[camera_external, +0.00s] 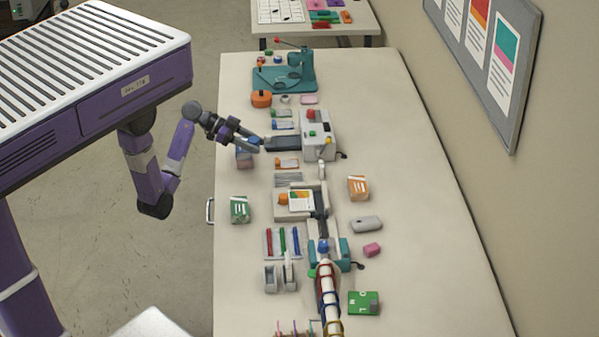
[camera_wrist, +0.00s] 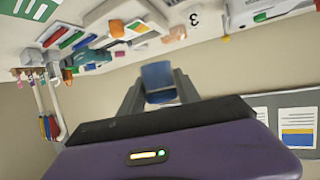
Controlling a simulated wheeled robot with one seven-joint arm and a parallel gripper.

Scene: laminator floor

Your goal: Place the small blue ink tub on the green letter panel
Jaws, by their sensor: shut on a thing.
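My gripper (camera_external: 262,144) hangs over the left edge of the long table, left of the grey-white machine, well away from the green letter panel. In the wrist view its two dark fingers (camera_wrist: 158,88) are shut on the small blue ink tub (camera_wrist: 157,76), which sits between the fingertips. In the external view I cannot clearly make out the held tub. The green letter panel (camera_external: 363,303) lies flat near the table's near end, with white letters on it. I cannot pick it out with certainty in the wrist view.
The grey-white machine (camera_external: 317,135), pen tray (camera_external: 282,243) and teal machine (camera_external: 343,249) fill the middle. A tall striped column (camera_external: 327,285) rises left of the panel.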

